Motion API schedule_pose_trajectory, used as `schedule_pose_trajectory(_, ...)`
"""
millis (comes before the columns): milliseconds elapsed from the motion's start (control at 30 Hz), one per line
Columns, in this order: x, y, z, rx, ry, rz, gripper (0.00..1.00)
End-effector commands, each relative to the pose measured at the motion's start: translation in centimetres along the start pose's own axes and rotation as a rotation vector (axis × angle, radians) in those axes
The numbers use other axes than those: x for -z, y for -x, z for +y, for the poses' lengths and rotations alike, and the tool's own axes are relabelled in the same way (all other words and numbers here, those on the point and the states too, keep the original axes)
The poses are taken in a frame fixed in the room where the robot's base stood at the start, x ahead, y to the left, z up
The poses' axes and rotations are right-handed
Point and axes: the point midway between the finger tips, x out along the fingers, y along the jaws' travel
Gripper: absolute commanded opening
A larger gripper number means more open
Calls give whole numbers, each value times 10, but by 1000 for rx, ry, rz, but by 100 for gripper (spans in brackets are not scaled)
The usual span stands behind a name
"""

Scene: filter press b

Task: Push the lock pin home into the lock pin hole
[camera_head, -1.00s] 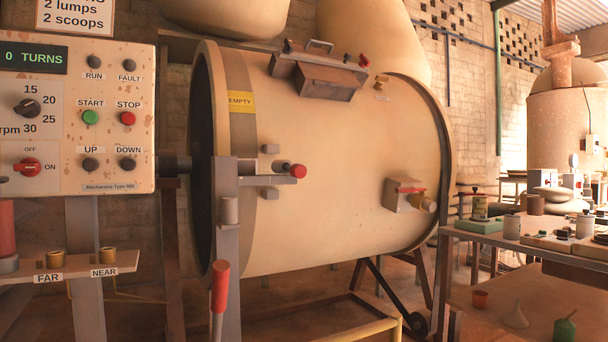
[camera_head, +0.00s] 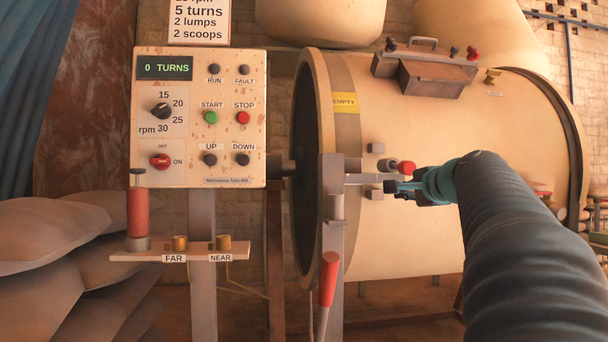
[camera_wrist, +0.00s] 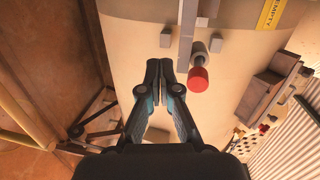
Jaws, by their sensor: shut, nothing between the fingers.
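The lock pin is a grey shaft with a red knob (camera_head: 406,166) on the side of the tan drum, by a grey bar (camera_head: 363,179). In the wrist view the red knob (camera_wrist: 198,78) points toward me, and its grey shaft stands beside the grey bar (camera_wrist: 187,35). I cannot make out the lock pin hole. My gripper (camera_head: 394,187) is just below the knob in the head view, in front of the drum. In the wrist view my gripper (camera_wrist: 165,78) is shut and empty, left of the knob and apart from it.
Small grey blocks (camera_wrist: 217,40) sit on the drum around the bar. A red-handled lever (camera_head: 328,279) hangs below on the grey post. The control panel (camera_head: 200,118) stands left, above a shelf (camera_head: 190,251) marked FAR and NEAR. Sacks (camera_head: 40,245) are piled at far left.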

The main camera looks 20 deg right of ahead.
Motion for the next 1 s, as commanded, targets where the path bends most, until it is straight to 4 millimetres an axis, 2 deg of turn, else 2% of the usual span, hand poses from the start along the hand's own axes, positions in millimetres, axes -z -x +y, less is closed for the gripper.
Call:
schedule_pose_trajectory(33, 19, 0, -10, 36, -43, 23, 0)
schedule_pose_trajectory(100, 38, 1, -25, 83, -97, 43, 0)
schedule_pose_trajectory(200, 55, 4, -39, 129, -147, 59, 0)
schedule_pose_trajectory(300, 63, 5, -47, 152, -172, 66, 0)
schedule_pose_trajectory(467, 66, -4, -52, 158, -179, 66, 0)
schedule_pose_trajectory(800, 68, -39, -57, 155, -176, 65, 0)
schedule_pose_trajectory(1000, 69, -50, -58, 157, -174, 67, 0)
